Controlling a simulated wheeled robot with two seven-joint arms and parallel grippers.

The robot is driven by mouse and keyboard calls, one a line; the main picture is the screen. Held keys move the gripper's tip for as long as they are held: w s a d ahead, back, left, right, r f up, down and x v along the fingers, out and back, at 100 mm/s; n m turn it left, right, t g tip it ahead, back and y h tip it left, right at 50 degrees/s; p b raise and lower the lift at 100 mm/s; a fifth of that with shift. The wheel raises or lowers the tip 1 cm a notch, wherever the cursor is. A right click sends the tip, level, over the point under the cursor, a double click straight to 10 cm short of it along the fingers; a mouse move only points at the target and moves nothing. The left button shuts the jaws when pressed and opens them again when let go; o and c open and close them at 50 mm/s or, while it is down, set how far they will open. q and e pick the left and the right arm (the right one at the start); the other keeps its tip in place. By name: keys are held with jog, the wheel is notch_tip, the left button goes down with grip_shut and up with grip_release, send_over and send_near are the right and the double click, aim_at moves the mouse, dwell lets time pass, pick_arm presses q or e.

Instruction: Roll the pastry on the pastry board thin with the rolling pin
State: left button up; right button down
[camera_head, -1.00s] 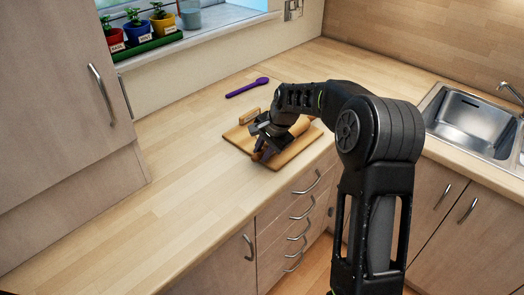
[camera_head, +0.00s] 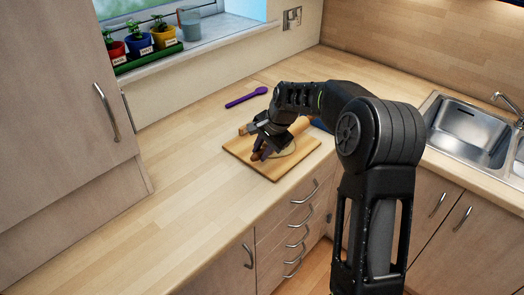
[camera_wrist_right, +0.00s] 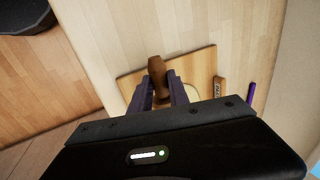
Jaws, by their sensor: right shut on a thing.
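The wooden pastry board (camera_head: 296,158) lies on the worktop near its front edge. It also shows in the right wrist view (camera_wrist_right: 202,64). The pale, flat pastry (camera_head: 287,150) lies on it, partly hidden by my right gripper. My right gripper (camera_head: 262,151) is low over the board, shut on the rolling pin. The pin's brown wooden end (camera_wrist_right: 157,70) shows between the two fingers in the right wrist view. The far part of the rolling pin (camera_head: 299,125) shows beyond my wrist. Whether the pin touches the pastry is hard to tell. My left gripper is not in view.
A small labelled wooden item (camera_wrist_right: 219,87) is at the board's back edge. A purple spoon (camera_head: 246,97) lies behind on the worktop. A blue thing (camera_head: 320,125) is partly hidden behind my arm. The sink (camera_head: 468,130) is at the right. The worktop left is clear.

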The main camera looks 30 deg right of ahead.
aim_at(251, 156)
jog(key=a+r+p, duration=0.2)
jog(key=a, duration=0.1)
jog(key=shift+s+a+r, duration=0.1)
jog(key=shift+s+r, duration=0.15)
jog(key=shift+s, duration=0.15)
jog(key=shift+f, duration=0.15)
jog(key=shift+f+b, duration=2.05)
jog(key=shift+f, duration=0.75)
jog(key=shift+s+a+f+b, duration=0.1)
jog(key=shift+f+b, duration=0.5)
jog(key=shift+f, duration=0.2)
